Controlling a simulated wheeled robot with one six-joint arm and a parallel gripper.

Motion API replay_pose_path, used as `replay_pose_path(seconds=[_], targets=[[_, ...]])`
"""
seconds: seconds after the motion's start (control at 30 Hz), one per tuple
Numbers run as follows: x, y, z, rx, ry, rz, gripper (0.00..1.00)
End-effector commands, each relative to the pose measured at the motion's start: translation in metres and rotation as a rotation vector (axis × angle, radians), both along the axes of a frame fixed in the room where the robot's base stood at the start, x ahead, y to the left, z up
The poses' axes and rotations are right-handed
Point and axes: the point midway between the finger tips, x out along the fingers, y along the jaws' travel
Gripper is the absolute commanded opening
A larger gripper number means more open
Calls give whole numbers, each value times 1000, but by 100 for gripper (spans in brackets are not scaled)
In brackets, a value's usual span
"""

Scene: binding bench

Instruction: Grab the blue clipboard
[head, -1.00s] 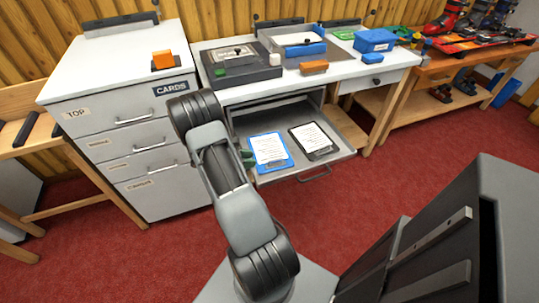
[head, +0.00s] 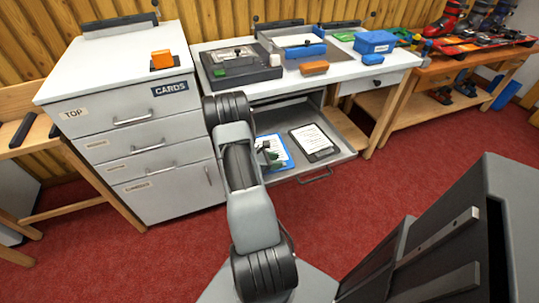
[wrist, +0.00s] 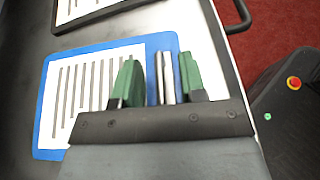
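The blue clipboard (head: 289,156) lies flat with a white lined sheet in the open pull-out drawer (head: 341,152); my arm partly covers it in the head view. In the wrist view its blue edge (wrist: 41,112) and silver clip (wrist: 165,78) show. My gripper (wrist: 158,80) has two green fingers, one on each side of the clip, with gaps between. It is open and over the clipboard's clip end. It also shows in the head view (head: 268,156). I cannot tell whether the fingertips reach down to the clipboard.
A black clipboard (head: 322,149) lies close beside the blue one in the same drawer. The white bench top (head: 345,70) above holds a dark grey box, a blue box and an orange block. A cabinet labelled CARDS (head: 130,140) stands at left.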

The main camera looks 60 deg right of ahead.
Motion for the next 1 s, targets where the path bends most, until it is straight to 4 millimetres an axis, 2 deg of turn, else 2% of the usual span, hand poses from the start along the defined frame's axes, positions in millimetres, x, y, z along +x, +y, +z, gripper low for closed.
replay_pose_path(seconds=[0.27, 0.67, 1.0], targets=[[-2, -2, -1, 0, 0, 0, 38], [-2, -2, -1, 0, 0, 0, 1], [-2, -2, -1, -1, -1, 0, 0]])
